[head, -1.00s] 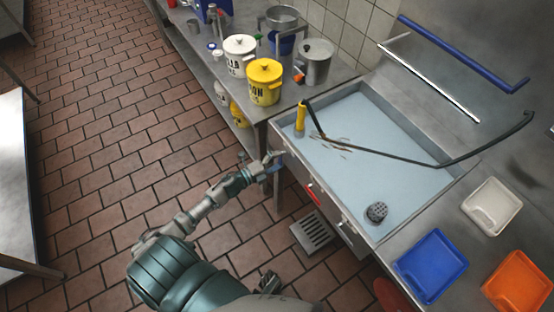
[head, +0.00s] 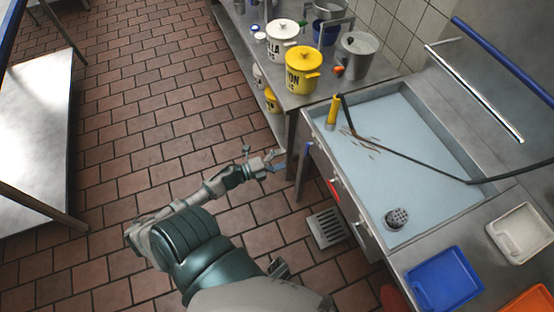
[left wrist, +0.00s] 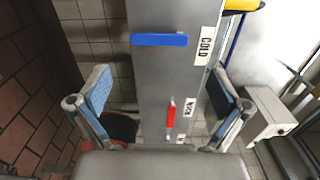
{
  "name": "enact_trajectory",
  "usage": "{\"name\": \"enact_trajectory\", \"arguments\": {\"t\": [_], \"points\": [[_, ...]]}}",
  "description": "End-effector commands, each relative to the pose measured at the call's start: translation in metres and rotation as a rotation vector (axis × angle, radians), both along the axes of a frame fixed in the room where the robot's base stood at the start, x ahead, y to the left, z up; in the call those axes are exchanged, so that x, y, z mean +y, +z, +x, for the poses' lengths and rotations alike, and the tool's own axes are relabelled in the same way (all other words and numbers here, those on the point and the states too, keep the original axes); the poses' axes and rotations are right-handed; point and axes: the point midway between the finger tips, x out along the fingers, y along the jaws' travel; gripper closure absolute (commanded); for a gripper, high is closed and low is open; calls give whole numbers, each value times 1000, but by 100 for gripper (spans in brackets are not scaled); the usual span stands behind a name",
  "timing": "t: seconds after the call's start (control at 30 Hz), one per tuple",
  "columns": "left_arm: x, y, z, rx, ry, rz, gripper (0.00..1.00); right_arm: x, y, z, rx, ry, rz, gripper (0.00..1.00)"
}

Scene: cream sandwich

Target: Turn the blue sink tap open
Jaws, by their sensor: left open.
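The blue tap handle (left wrist: 159,40) is a flat bar on the grey front panel of the sink, beside a COLD label. It lies crosswise in the left wrist view, beyond my open fingers. In the head view the blue handle (head: 307,148) is a small spot at the sink's left front corner. A red handle (left wrist: 171,115) is on the same panel and also shows in the head view (head: 333,190). My left gripper (head: 272,160) is open and empty, left of the blue handle and apart from it. My right gripper is not in view.
The sink basin (head: 440,205) holds a drain strainer (head: 397,217) and a black hose. A steel counter with a yellow pot (head: 302,72) and a white pot (head: 283,32) stands behind. A floor grate (head: 328,228) lies below. The tiled floor to the left is open, with a table (head: 35,150) beyond.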

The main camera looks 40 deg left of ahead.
Motion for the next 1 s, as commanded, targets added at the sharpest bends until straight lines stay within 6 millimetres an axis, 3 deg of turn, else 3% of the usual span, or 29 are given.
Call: {"name": "enact_trajectory", "arguments": {"t": [0.23, 0.83, 0.93, 1.0], "points": [[10, 2, -24, -4, 0, -2, 0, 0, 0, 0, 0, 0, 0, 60], [11, 1, -25, -1, 4, -6, 0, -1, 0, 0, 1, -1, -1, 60], [16, -13, -24, 56, 67, -62, 0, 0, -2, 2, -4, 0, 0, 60], [22, -39, -26, 153, 175, -160, 0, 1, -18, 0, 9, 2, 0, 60]]}}
